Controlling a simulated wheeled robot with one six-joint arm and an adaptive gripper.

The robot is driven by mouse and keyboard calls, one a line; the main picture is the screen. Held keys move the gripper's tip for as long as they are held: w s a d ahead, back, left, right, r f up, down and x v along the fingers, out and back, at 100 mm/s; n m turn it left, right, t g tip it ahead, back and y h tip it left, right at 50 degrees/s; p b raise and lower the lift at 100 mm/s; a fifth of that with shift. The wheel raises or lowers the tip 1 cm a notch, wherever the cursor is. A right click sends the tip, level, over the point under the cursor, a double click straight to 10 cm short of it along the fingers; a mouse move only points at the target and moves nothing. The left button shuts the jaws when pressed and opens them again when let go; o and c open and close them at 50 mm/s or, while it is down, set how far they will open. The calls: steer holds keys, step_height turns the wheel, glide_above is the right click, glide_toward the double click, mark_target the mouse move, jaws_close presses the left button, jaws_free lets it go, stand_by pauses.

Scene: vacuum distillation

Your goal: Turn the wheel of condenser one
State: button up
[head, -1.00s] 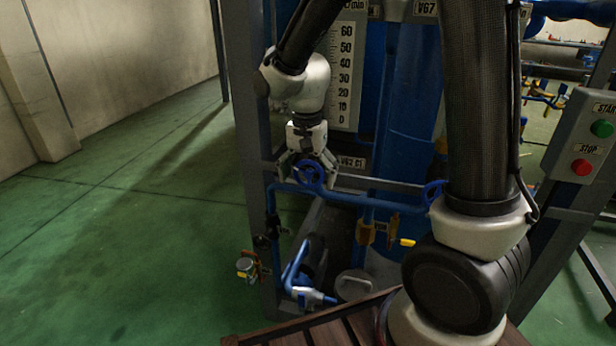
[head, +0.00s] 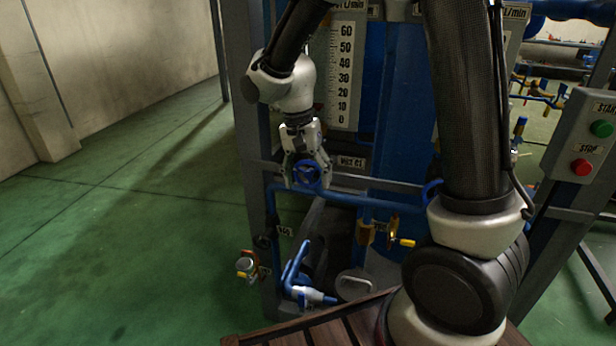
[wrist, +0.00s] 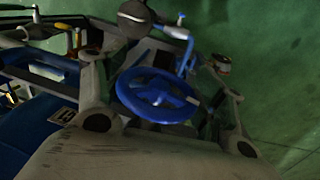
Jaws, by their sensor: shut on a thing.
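A small blue handwheel (head: 307,174) sits on the blue pipe in the head view, beside a label plate (head: 352,162) that is too small to read surely. My gripper (head: 307,172) reaches down on it from above, with a finger at each side of the wheel. In the wrist view the blue wheel (wrist: 158,95) lies between the two fingers of my gripper (wrist: 160,92), and its rim and spokes show. The gripper is shut on the wheel. The wheel's stem is mostly hidden.
A second blue wheel (head: 432,190) is partly hidden behind my arm. A blue lever valve (head: 300,285) and a yellow-handled valve (head: 392,235) stand below. A control box with green and red buttons (head: 581,167) is at right. Green floor at left is clear.

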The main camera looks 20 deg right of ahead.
steer(key=g+h, duration=0.3)
steer(key=h, duration=0.2)
steer(key=shift+g, duration=0.4)
steer(key=g+h, duration=0.2)
steer(key=h, duration=0.2)
steer(key=shift+s+d+r+g, duration=0.1)
steer(key=shift+g, duration=0.3)
steer(key=o, duration=1)
steer(key=v, duration=1.2)
